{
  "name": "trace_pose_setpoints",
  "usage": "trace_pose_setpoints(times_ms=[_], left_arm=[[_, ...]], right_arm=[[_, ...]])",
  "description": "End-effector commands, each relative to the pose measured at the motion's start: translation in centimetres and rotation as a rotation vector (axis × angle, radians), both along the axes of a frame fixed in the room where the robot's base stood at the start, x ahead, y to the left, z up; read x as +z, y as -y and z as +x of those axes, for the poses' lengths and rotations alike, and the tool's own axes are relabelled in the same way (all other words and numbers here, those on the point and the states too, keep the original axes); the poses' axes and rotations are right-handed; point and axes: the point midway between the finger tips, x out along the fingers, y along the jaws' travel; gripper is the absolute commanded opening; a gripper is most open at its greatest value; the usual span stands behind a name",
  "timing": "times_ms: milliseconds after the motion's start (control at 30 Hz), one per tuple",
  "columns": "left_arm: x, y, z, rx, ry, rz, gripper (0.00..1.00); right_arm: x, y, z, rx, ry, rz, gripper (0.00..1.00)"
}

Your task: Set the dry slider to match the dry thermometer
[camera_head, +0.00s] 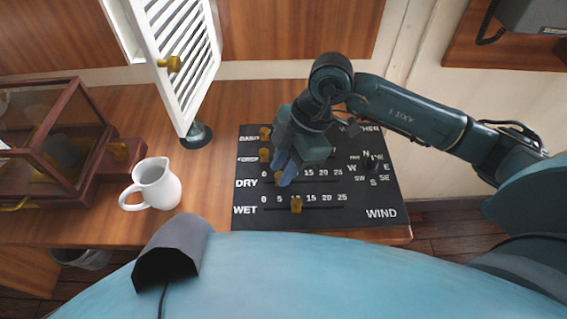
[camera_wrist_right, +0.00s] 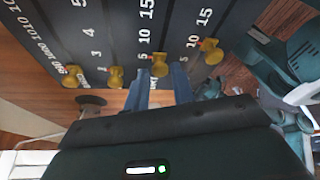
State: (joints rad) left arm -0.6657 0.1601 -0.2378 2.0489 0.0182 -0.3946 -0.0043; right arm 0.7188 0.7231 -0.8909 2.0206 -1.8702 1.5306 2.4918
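The dark weather panel (camera_head: 245,220) lies on the wooden desk with white scales and yellow knobs. The dry slider knob (camera_head: 279,177) sits near the low end of the DRY row, around 5. It also shows in the right wrist view (camera_wrist_right: 160,64). The wet slider knob (camera_head: 296,204) sits near 10 in the row below. My right gripper (camera_head: 285,172) is over the DRY row, its parted fingers (camera_wrist_right: 161,82) on either side of the dry knob. I cannot tell whether they touch it. No thermometer reading shows. My left gripper is not in view.
A white louvred door (camera_head: 180,60) with a yellow knob stands left of the panel. A white jug (camera_head: 155,185) is on the desk at left, near a reddish wooden glass case (camera_head: 75,130). Two more yellow knobs (camera_head: 264,155) sit on the panel's upper left.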

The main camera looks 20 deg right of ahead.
Motion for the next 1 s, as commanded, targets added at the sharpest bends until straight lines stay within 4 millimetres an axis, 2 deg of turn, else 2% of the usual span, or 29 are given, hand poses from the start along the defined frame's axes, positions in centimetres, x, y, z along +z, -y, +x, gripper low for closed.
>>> trace_pose_setpoints(times_ms=[33, 167, 400, 533, 667, 1000], left_arm=[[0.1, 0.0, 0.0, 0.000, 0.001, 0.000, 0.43], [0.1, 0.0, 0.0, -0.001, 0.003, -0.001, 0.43], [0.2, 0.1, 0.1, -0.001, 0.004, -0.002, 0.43], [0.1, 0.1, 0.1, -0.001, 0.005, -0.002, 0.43], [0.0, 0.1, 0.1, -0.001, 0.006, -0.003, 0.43], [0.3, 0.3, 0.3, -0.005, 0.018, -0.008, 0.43]], right_arm=[[0.0, 0.0, 0.0, 0.000, 0.000, 0.000, 0.29], [0.0, 0.0, 0.0, 0.000, -0.001, -0.001, 0.40], [0.0, 0.0, 0.0, 0.000, -0.001, -0.001, 0.40], [0.8, 0.4, 0.1, 0.000, 0.002, -0.002, 0.40], [2.8, 1.2, 0.2, 0.000, 0.005, -0.002, 0.40], [9.6, 4.0, 0.5, -0.001, 0.004, -0.002, 0.40]])
